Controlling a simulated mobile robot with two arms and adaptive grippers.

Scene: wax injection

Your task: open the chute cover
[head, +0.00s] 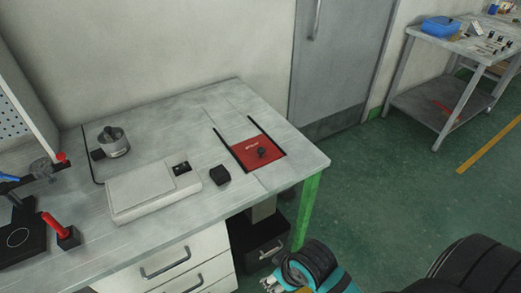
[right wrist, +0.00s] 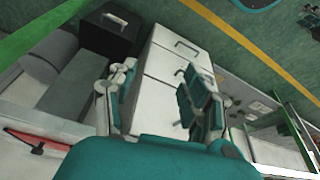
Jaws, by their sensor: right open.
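The chute cover is a red panel (head: 250,155) with a dark knob (head: 262,152). It lies flat in the tabletop near the table's right end, between two dark slots. In the right wrist view part of a red panel (right wrist: 35,140) shows at the lower left edge. My right gripper (head: 270,284) is at the bottom of the head view, off the front of the table and apart from the cover. In the right wrist view its fingers (right wrist: 160,95) are spread, with nothing between them. My left gripper is not in view.
The grey worktable (head: 215,115) carries a white flat device (head: 150,190), a small black block (head: 220,175) and a round metal pot (head: 113,142). White drawers (head: 180,268) and a black bin (head: 262,250) sit below. The green floor (head: 385,200) to the right is clear.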

